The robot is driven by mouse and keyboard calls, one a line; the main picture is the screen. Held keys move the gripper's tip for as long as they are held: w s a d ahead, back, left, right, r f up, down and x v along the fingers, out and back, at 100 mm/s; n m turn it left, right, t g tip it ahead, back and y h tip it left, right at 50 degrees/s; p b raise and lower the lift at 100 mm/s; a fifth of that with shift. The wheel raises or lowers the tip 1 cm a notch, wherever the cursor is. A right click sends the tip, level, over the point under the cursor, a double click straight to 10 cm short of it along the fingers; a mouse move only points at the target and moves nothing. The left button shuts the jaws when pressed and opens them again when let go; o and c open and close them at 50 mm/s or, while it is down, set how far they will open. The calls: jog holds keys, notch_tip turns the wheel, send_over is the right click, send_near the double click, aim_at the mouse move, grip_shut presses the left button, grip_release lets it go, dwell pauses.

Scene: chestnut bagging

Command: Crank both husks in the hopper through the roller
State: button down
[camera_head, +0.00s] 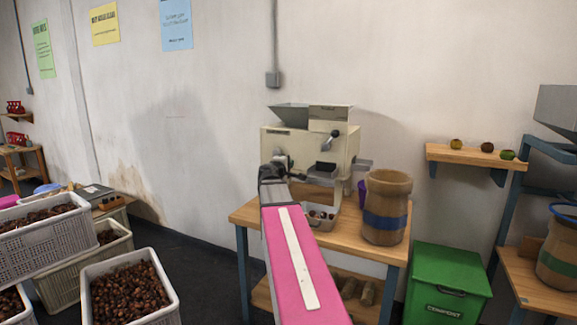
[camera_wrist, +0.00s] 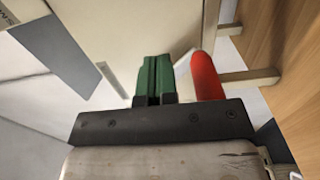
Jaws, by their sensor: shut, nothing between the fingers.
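The cream roller machine (camera_head: 300,142) stands on a wooden table against the wall. Its grey metal hopper (camera_head: 291,115) is on top; its inside is hidden from this angle, so I see no husks. A dark knob or lever (camera_head: 333,139) is on its front. My pink arm reaches toward the machine's lower left front, where my gripper (camera_head: 284,165) is small and partly hidden. In the wrist view my green-fingered gripper (camera_wrist: 153,78) is shut and empty. A red rounded grip (camera_wrist: 206,76), possibly the crank handle, is just right of the fingers, beside them and not between them.
A metal tray (camera_head: 322,216) with a few round things sits below the machine, partly behind my arm. A green compost bin (camera_head: 447,283) and chestnut crates (camera_head: 128,262) stand on the floor.

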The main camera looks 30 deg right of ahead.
jog(key=v, duration=1.1)
jog(key=shift+s+a, duration=0.2)
dwell(0.4)
jog(key=s+a+f+m+g+y, duration=0.2)
jog(key=a+f, duration=0.1)
jog(key=f, duration=0.5)
jog(key=s+a+f+m+g+y, duration=0.1)
jog(key=a+f+g+y, duration=0.1)
jog(key=f, duration=0.6)
jog(key=s+a+f+m+g+y, duration=0.2)
jog(key=a+f+y, duration=0.1)
jog(key=f, duration=0.5)
jog(key=s+a+f+m+g+y, duration=0.1)
jog(key=s+a+f+g+y, duration=0.1)
jog(key=s+a+f, duration=0.3)
jog(key=s+a+f+m+g+y, duration=0.1)
jog(key=s+a+f+g+y, duration=0.2)
jog(key=a+f, duration=0.6)
notch_tip(320, 180, down, 2)
jog(key=shift+s+a+f+m+y, duration=0.15)
jog(key=shift+s+a+m+y, duration=0.2)
jog(key=shift+s+y, duration=0.8)
